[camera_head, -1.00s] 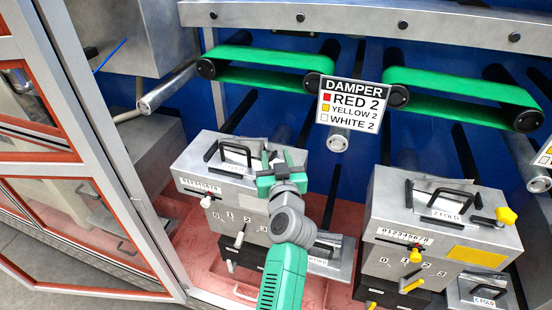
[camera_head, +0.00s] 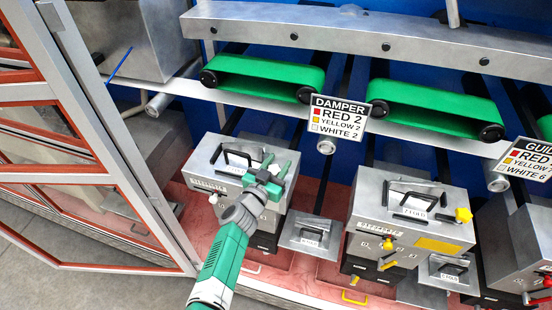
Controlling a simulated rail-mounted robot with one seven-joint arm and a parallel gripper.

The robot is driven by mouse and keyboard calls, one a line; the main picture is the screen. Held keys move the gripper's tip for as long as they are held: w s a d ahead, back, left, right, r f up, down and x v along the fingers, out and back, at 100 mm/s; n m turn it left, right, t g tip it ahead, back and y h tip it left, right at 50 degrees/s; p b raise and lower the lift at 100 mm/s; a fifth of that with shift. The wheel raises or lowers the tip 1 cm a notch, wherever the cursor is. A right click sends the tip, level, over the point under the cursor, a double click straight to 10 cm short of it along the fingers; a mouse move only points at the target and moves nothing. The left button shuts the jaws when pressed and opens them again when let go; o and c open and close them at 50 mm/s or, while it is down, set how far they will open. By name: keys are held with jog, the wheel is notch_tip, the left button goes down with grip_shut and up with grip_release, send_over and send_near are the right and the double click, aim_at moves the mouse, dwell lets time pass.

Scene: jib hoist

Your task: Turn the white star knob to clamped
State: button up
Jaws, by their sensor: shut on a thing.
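The left metal box (camera_head: 209,170) has a black handle and a label on its lid. My gripper (camera_head: 273,164), with green jaws, is at the right part of this box's top. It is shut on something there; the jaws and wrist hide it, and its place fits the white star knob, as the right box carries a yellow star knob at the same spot. The knob's turn angle and any clamp marking cannot be seen. A small white knob (camera_head: 213,198) shows low on the left box's front.
The right metal box (camera_head: 372,208) carries a yellow star knob (camera_head: 463,214) and a yellow front knob (camera_head: 388,244). A damper sign (camera_head: 338,117) hangs above, between green belts (camera_head: 262,78). An open framed door (camera_head: 85,190) stands at left. Smaller metal boxes (camera_head: 312,236) sit between.

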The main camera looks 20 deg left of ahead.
jog(key=shift+f+m+h+b, duration=0.1)
jog(key=shift+m+h+b, duration=0.4)
jog(key=shift+h, duration=0.4)
jog(key=shift+d+m+h, duration=0.15)
jog(key=shift+m+h, duration=0.15)
jog(key=o, duration=1)
jog(key=p+v, duration=0.1)
jog(key=v, duration=0.1)
jog(key=p+v, duration=0.4)
jog(key=v, duration=0.1)
jog(key=shift+r, duration=0.35)
jog(key=shift+s+f, duration=0.2)
jog(key=shift+s, duration=0.2)
